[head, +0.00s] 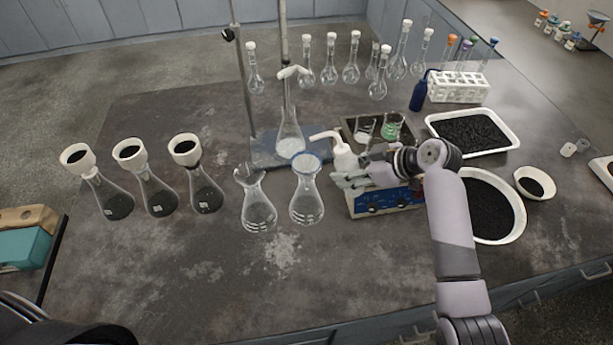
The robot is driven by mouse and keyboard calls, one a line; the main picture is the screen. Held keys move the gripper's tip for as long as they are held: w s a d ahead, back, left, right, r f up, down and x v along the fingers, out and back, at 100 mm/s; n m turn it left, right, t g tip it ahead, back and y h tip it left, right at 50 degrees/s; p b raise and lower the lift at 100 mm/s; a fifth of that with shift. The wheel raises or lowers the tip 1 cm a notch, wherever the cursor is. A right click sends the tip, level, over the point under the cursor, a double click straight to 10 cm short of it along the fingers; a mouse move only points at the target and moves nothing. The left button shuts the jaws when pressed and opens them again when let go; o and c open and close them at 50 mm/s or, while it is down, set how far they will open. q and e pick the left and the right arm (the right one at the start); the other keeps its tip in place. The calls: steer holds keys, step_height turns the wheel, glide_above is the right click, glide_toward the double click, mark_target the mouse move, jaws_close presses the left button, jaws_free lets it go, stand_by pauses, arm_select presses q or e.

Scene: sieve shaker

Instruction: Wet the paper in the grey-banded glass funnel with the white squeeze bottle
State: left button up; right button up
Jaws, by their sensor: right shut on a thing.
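The white squeeze bottle (344,158) is upright, its bent spout pointing left. My right gripper (352,180) is shut on it, in front of a blue-and-white box device. Left of it stand two clear flasks with glass funnels in their necks. The left funnel (249,175) has a greyish rim and looks like the grey-banded one; the right funnel (307,166) has a blue rim. The spout is nearer the blue-rimmed funnel and apart from both. Paper inside the funnels is too small to make out. My left gripper is out of view.
Several flasks with black-filled white funnels (130,151) stand at the left. A stand with a flask (290,140) is behind. White trays of black grains (515,146) and a tube rack (458,88) are at the right. The table front is clear.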

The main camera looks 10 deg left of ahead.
steer(key=shift+d+y+b, duration=0.1)
steer(key=shift+y+b, duration=0.7)
steer(key=shift+r+t+y+b, duration=0.3)
steer(key=shift+y+b, duration=0.4)
steer(key=shift+b, duration=0.55)
steer(key=shift+r+y+b, duration=0.1)
steer(key=shift+y+b, duration=0.2)
steer(key=shift+r+m, duration=0.3)
